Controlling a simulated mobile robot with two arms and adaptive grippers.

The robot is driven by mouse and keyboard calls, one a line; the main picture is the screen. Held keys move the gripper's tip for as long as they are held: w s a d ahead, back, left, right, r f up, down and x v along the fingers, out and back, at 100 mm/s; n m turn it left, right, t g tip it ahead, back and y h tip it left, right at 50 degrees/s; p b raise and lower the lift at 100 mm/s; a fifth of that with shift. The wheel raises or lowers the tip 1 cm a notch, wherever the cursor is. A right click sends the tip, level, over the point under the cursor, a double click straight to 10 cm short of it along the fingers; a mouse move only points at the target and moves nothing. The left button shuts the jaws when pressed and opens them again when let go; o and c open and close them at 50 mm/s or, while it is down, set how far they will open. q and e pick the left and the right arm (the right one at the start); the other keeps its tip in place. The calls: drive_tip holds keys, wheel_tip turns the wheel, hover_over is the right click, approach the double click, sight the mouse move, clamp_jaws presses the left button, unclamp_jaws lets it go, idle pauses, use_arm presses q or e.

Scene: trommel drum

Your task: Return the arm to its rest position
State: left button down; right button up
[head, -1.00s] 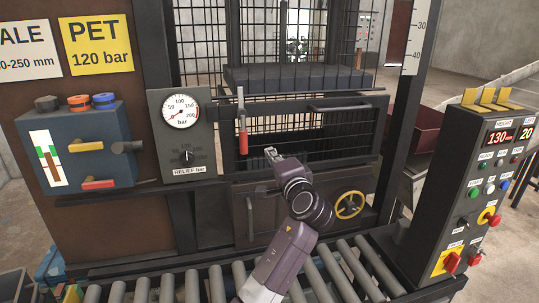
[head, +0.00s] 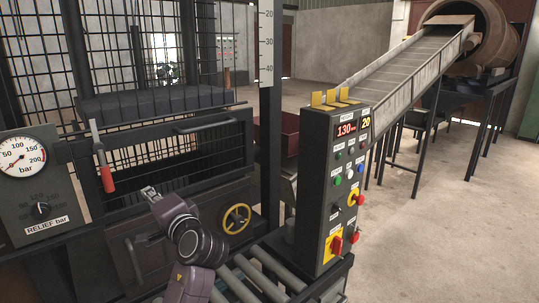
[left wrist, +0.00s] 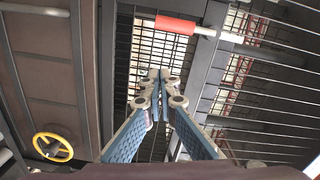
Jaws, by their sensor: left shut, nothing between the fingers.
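My left arm comes up from the bottom of the head view, in front of the baler-like machine. My left gripper (head: 149,192) is at its end, near the lower edge of the mesh door (head: 190,158). In the left wrist view the gripper's fingers (left wrist: 154,75) are together and hold nothing. The red-handled lever (head: 106,176) stands up and to the left of the gripper in the head view. Its red grip (left wrist: 175,25) lies beyond the fingertips in the left wrist view, apart from them. My right gripper is not in view.
A control panel (head: 340,190) with buttons and a 130 mm display stands right of the arm. A roller conveyor (head: 245,280) runs low in front. A yellow handwheel (head: 236,218) is close right of the arm. Open floor (head: 440,240) lies right, below the trommel drum (head: 480,35).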

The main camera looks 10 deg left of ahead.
use_arm(q)
drive_tip(key=s+d+f+g+h, duration=0.15)
drive_tip(key=s+f, duration=0.25)
drive_tip(key=f, duration=0.4)
drive_tip(key=s+d+f+h, duration=0.2)
drive_tip(key=s+f+h, duration=0.15)
drive_tip(key=f, duration=0.45)
drive_tip(key=s+d+f+g+h, duration=0.15)
drive_tip(key=s+f, duration=0.25)
drive_tip(key=f, duration=0.4)
drive_tip(key=s+d+f+n+g+h, duration=0.1)
drive_tip(key=s+d+f+g+h, duration=0.2)
drive_tip(key=s, duration=0.5)
drive_tip(key=s+d+f+n+h, duration=0.1)
drive_tip(key=s+d+f+h, duration=0.1)
drive_tip(key=s+d+f, duration=0.55)
drive_tip(key=s+d+f+n+g+h, duration=0.1)
drive_tip(key=s+d+f+g+h, duration=0.15)
drive_tip(key=s, duration=0.75)
drive_tip(key=s+f+x, duration=0.1)
drive_tip(key=s+x, duration=0.2)
drive_tip(key=x, duration=0.9)
drive_tip(key=s+x, duration=0.2)
drive_tip(key=x, duration=1)
drive_tip(key=s+a+f+g, duration=0.1)
drive_tip(key=s+a+f, duration=0.2)
drive_tip(key=s+f, duration=1.4)
drive_tip(key=shift+s+f, duration=0.4)
drive_tip(key=shift+s, duration=0.4)
drive_tip(key=shift+g, duration=0.25)
